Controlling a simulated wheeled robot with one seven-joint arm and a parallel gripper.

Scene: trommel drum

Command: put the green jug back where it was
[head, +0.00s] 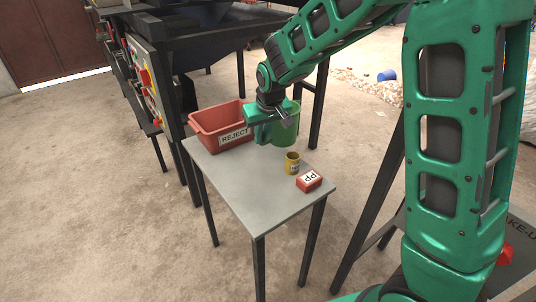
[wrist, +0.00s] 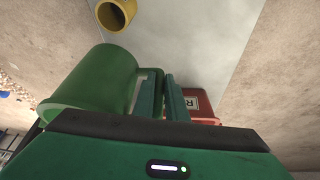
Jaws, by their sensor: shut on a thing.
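The green jug (head: 287,128) is at the far right part of the small grey table (head: 243,195). My gripper (head: 262,132) is at the jug's left side and shut on it, apparently at the handle, which the fingers mostly hide. In the wrist view the jug (wrist: 92,82) lies left of my gripper's fingers (wrist: 163,97), with its rim toward the camera. I cannot tell whether the jug's base touches the table top or hangs just above it.
A red REJECT bin (head: 210,121) stands close left of my gripper. A yellow mug (head: 292,168) and a red PP block (head: 304,185) stand on the table's right side. The front of the table is clear. A dark machine frame (head: 175,100) rises behind the table.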

